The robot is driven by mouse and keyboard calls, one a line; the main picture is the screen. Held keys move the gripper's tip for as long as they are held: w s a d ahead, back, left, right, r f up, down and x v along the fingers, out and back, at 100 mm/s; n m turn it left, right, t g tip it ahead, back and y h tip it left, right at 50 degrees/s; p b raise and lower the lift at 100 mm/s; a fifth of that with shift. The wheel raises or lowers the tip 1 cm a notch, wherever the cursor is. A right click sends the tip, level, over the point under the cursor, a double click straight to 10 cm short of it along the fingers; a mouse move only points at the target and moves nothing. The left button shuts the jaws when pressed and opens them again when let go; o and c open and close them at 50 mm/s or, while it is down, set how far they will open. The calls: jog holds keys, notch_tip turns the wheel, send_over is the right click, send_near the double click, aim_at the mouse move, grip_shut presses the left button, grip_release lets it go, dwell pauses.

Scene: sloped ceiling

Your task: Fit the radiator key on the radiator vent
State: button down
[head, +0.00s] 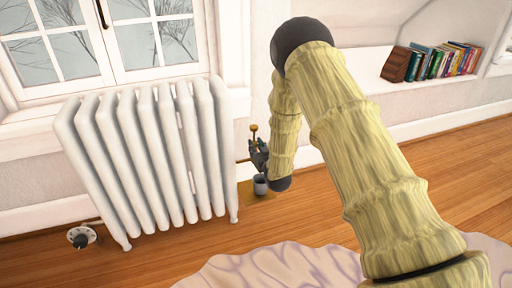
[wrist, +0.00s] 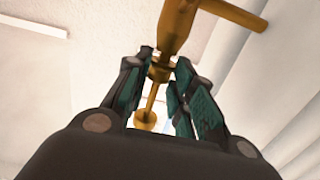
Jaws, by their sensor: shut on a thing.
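My gripper (head: 259,154) is just right of the white radiator (head: 150,155) in the head view. In the wrist view, my gripper (wrist: 172,92) has its teal-padded fingers around the collar of a brass-coloured piece, which I take for the radiator key (wrist: 178,28). A thick side bar sticks out from one end of it. A thin stem with a round end lies at the other. In the head view, the key (head: 254,128) shows its round end above my fingers. A round white fitting with a dark centre (head: 82,238) is low at the radiator's left; I cannot tell if it is the vent.
A pale patterned rug (head: 285,268) is in front. Books (head: 440,60) stand in the wall recess at the right. Open floor (head: 170,255) lies before the radiator.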

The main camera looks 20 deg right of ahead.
jog(key=shift+f, duration=0.45)
jog(key=c, duration=1.1)
grip_release()
jog(key=shift+c, duration=0.2)
jog(key=s+r, duration=0.1)
jog(key=s, duration=1.1)
jog(key=shift+d, duration=0.2)
